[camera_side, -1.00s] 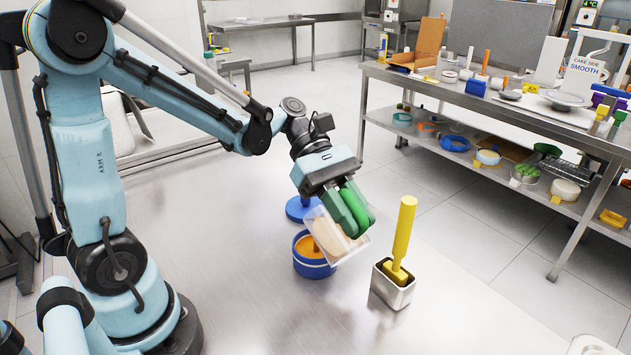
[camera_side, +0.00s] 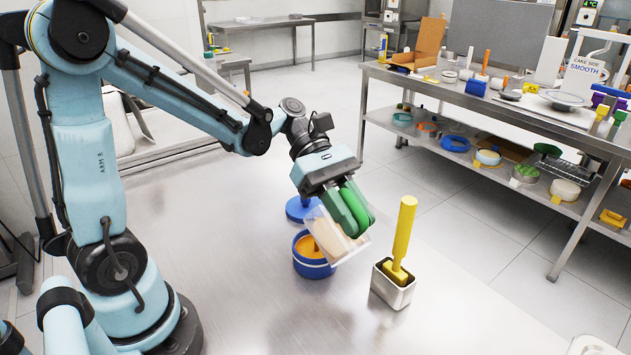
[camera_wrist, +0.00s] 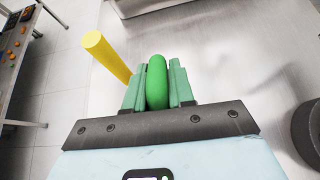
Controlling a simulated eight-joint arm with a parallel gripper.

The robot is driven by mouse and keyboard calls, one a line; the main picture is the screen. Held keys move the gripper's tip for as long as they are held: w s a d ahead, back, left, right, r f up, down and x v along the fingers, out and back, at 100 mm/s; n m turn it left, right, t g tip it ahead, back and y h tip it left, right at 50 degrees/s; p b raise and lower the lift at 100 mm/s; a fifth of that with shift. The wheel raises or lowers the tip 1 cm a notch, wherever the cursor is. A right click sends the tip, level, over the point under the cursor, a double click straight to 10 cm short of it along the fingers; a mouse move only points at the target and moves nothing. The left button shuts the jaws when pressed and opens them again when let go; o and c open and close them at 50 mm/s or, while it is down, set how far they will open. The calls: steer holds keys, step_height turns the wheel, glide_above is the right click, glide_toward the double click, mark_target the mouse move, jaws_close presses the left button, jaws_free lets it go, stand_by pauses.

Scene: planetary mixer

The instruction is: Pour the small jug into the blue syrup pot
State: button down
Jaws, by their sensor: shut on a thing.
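The small jug (camera_side: 331,237) is a clear box-like vessel with pale orange contents and a green handle (camera_side: 357,206). My gripper (camera_side: 347,208) is shut on that handle and holds the jug tilted, its mouth toward the lower left. The blue syrup pot (camera_side: 313,268) stands on the steel table just below and left of the jug, with orange liquid inside. The jug overlaps the pot's right side in the side view. In the wrist view the green handle (camera_wrist: 157,82) sits between the jaws; the jug body and pot are hidden there.
A steel container (camera_side: 392,286) with an upright yellow-handled tool (camera_side: 404,232) stands to the right of the pot. A blue round lid (camera_side: 301,208) lies behind the pot. The table front is clear. A loaded shelf bench (camera_side: 490,95) stands at the back right.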

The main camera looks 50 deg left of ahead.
mark_target(362, 246)
stand_by(0.3)
steer(key=d+y, duration=0.1)
steer(key=y, duration=0.2)
steer(key=shift+d+f, duration=0.4)
steer(key=shift+f+y, duration=0.15)
steer(key=shift+y, duration=0.35)
steer(key=shift+d, duration=0.1)
steer(key=shift+d+f+y, duration=0.25)
steer(key=shift+f+y, duration=0.25)
steer(key=shift+y, duration=0.4)
steer(key=shift+f+y, duration=0.7)
steer(key=shift+y, duration=0.4)
